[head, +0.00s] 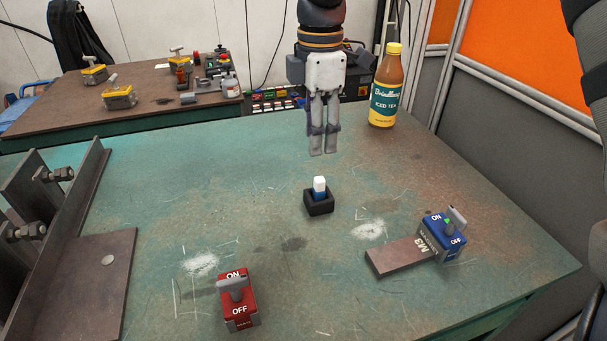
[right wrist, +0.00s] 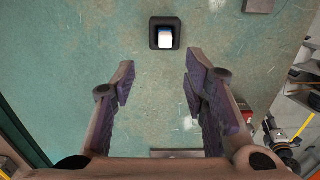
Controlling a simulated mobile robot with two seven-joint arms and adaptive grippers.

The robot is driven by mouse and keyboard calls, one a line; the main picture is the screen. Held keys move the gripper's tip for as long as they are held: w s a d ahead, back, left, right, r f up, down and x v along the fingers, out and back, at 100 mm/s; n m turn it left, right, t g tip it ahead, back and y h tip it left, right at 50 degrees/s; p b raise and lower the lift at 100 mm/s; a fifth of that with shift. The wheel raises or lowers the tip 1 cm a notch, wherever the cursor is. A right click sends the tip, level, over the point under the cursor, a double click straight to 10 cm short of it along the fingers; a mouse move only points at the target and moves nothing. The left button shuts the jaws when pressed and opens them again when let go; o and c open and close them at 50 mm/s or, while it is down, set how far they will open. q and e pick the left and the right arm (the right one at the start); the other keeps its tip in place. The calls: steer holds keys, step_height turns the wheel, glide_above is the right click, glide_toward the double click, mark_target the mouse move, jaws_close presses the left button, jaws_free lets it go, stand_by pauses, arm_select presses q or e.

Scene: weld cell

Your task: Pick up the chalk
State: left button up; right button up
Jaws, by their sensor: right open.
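The chalk (head: 319,187) is a short white stick with a blue lower part. It stands upright in a small black square holder (head: 318,206) near the middle of the green table. In the right wrist view the chalk (right wrist: 166,40) sits in its holder (right wrist: 154,36), beyond the fingertips. My right gripper (head: 324,152) points down above the table, behind the holder in the head view. Its fingers (right wrist: 158,68) are apart with nothing between them. My left gripper is not in view.
A red ON/OFF block (head: 238,303) stands front left of the holder. A blue ON/OFF block (head: 443,237) sits on a steel bar (head: 394,257) to the right. An iced tea bottle (head: 385,90) stands behind right. A steel fixture (head: 85,215) is at left. Table around the holder is clear.

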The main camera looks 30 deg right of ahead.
mark_target(320, 179)
steer(key=f, duration=0.7)
steer(key=s+f, duration=0.1)
steer(key=f, duration=0.2)
steer(key=shift+d+f, duration=0.2)
steer(key=shift+f, duration=0.15)
jaws_close()
